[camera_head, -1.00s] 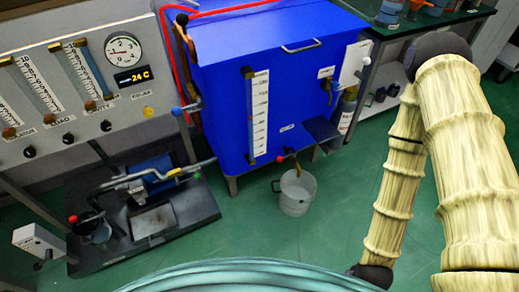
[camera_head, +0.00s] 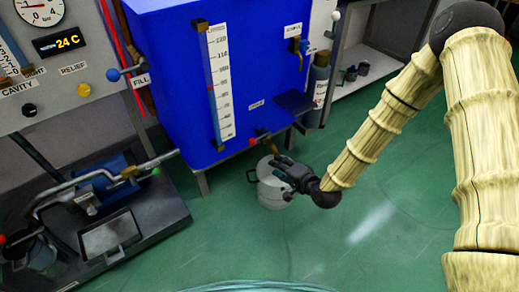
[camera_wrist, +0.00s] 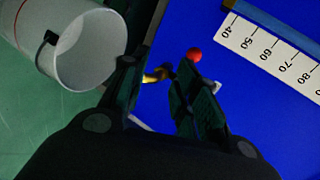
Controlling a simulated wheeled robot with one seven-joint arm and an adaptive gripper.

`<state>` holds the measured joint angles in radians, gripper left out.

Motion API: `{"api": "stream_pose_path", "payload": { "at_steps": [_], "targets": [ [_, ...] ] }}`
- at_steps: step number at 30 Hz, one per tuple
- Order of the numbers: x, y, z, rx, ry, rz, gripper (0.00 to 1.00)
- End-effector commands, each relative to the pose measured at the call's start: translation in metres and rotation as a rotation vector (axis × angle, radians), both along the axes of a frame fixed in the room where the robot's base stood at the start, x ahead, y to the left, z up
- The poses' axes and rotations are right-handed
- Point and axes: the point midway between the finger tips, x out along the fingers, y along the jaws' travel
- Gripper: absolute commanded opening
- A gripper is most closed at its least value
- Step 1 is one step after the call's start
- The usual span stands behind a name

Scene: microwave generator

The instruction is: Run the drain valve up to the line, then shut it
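The blue tank's drain valve has a red ball handle (camera_head: 252,141), which also shows in the wrist view (camera_wrist: 194,54). Its brass spout (camera_wrist: 156,75) shows between and beyond my fingers. A pale bucket (camera_head: 272,192) stands on the floor below the spout; in the wrist view its mouth (camera_wrist: 92,48) is at upper left. A thin red line (camera_wrist: 18,14) marks the bucket's wall. I see no clear liquid level in it. My gripper (camera_wrist: 158,80) is open, its fingers apart with nothing held. In the head view my gripper (camera_head: 285,170) is above the bucket, beside the valve.
The blue tank (camera_head: 170,60) carries a white level scale (camera_head: 222,85). A fill valve with a blue ball (camera_head: 113,75) is at left, near a pump bench (camera_head: 165,220). A small shelf (camera_head: 297,106) juts out right of the drain. Green floor (camera_head: 400,230) is clear in front.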

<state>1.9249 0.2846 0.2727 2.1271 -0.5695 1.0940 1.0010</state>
Motion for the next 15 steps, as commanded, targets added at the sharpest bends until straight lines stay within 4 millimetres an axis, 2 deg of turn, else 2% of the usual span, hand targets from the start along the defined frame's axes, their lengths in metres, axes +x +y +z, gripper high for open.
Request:
{"api": "stream_pose_path", "payload": {
  "at_steps": [1,3,6,10,15],
  "targets": [
    [0.014,0.003,-0.003,0.048,-0.025,-0.011,0.30],
    [0.028,0.006,0.006,0.111,-0.050,-0.022,0.30],
    [0.042,0.009,0.018,0.177,-0.076,-0.029,0.30],
    [0.051,0.011,0.027,0.218,-0.091,-0.032,0.30],
    [0.061,0.018,0.025,0.225,-0.095,-0.031,0.30]
  ]
}}
